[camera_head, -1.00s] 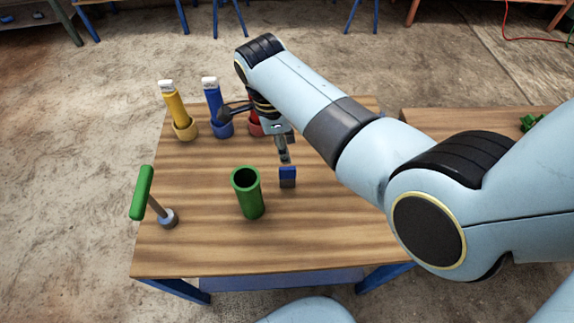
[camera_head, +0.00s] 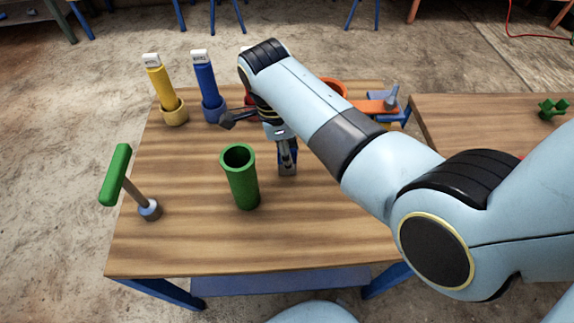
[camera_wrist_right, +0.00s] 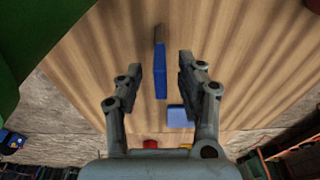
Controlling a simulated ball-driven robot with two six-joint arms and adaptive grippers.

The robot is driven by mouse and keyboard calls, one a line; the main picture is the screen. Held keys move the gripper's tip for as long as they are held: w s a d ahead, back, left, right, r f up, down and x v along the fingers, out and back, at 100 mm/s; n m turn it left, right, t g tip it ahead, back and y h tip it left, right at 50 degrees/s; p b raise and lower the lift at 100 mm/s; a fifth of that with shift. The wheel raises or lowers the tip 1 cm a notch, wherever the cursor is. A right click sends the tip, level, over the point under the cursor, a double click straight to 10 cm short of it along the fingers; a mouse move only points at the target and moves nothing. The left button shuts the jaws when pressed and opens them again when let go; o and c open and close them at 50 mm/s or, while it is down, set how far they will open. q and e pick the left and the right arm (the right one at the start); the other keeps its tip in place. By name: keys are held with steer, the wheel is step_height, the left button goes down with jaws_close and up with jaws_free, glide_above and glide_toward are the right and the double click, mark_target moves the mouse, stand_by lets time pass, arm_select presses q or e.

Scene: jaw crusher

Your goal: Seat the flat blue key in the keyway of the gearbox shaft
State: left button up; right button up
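In the right wrist view, the key (camera_wrist_right: 161,72) appears between the two spread fingers of my right gripper (camera_wrist_right: 160,63), with a gap on each side; contact is not visible. I cannot clearly identify the gearbox shaft or its keyway. My left gripper is not in view.
A green open tube (camera_head: 241,178) stands just left of my right gripper. A green-handled T-tool (camera_head: 118,172) stands at the table's left. Yellow (camera_head: 160,85) and blue (camera_head: 206,82) sticks stand in cups behind. An orange part (camera_head: 372,106) lies behind my arm. The table front is clear.

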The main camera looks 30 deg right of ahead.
steer(key=shift+r, duration=0.1)
jaws_close()
steer(key=shift+r, duration=0.15)
stand_by(0.3)
